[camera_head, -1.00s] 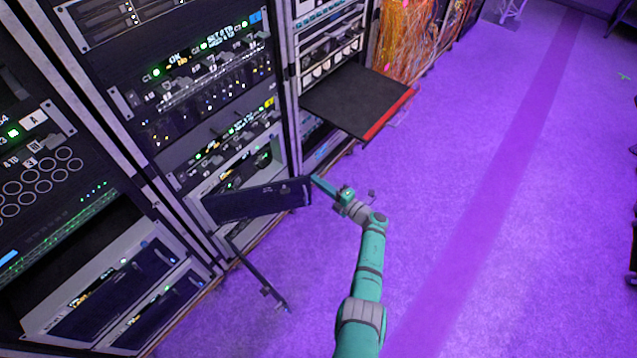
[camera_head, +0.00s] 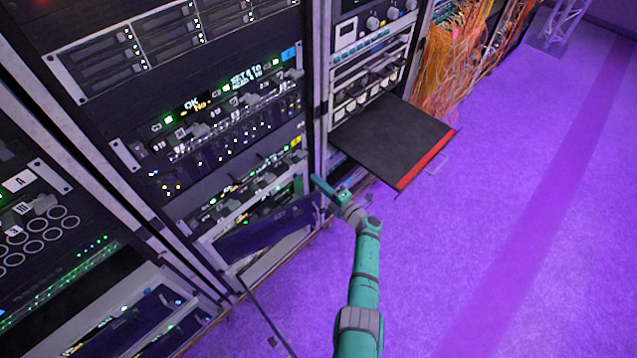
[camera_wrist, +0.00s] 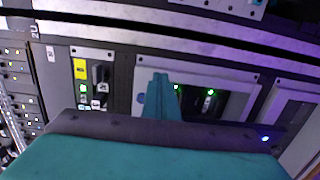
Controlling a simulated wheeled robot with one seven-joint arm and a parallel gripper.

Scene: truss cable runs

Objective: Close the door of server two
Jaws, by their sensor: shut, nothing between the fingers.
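A dark blue, flat door panel (camera_head: 265,228) hangs low on the middle rack in the head view. It stands close to the rack front, and lit parts of the unit show above it. I cannot read a label marking it as server two. My gripper (camera_head: 319,185) is shut and empty by the panel's right end. In the wrist view my teal gripper (camera_wrist: 160,92) points at the rack front.
A black shelf (camera_head: 392,143) with a red front edge juts out to the right of my gripper. A thin dark bar (camera_head: 262,318) sticks out low at the left. Orange cables (camera_head: 460,50) hang at the back. The purple floor (camera_head: 500,240) on the right is clear.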

